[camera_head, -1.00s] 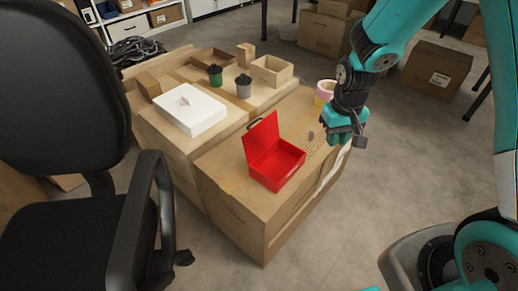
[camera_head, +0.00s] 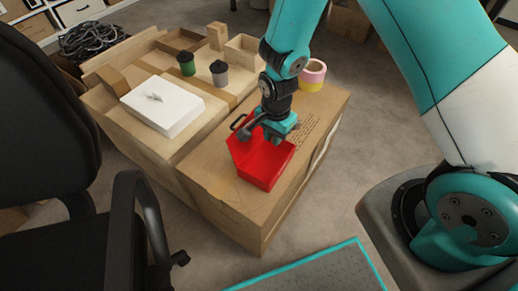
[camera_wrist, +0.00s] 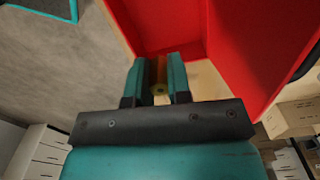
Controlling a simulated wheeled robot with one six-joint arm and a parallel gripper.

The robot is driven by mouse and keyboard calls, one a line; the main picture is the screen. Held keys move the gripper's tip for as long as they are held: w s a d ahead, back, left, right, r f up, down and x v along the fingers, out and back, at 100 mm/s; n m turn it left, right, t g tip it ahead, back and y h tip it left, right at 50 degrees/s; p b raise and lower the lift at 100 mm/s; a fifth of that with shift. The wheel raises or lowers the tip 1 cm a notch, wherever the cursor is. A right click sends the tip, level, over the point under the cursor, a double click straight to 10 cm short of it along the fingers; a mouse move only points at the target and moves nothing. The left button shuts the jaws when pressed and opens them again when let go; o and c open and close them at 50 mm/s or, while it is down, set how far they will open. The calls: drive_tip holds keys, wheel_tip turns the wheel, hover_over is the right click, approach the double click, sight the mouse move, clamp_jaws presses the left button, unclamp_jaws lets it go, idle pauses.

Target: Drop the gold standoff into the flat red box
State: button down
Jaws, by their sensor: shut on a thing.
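The flat red box (camera_head: 262,166) stands open on a large brown carton, its lid raised at the back left. In the wrist view the red box (camera_wrist: 245,45) fills the upper right. My gripper (camera_head: 280,135) is over the back right part of the box in the head view. In the wrist view my gripper (camera_wrist: 159,80) is shut on the gold standoff (camera_wrist: 159,75), a small yellowish cylinder between the two teal fingers. The standoff appears beside or above the box's edge; its height is hard to tell. In the head view the standoff is hidden.
The brown carton (camera_head: 235,205) bears the red box and a pink and yellow roll (camera_head: 312,76). A white box (camera_head: 162,108), a green jar (camera_head: 187,66) and a grey jar (camera_head: 219,74) stand on the neighbouring carton. A black chair (camera_head: 125,220) is at left.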

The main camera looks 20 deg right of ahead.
drive_tip(key=b, duration=0.6)
hover_over(271, 162)
drive_tip(key=shift+d+f, duration=0.1)
drive_tip(key=shift+f, duration=3)
drive_tip(key=c, duration=1)
unclamp_jaws()
drive_tip(key=shift+r, duration=0.1)
wheel_tip(271, 162, up, 17)
drive_tip(key=p, duration=0.5)
drive_tip(key=shift+r, duration=0.2)
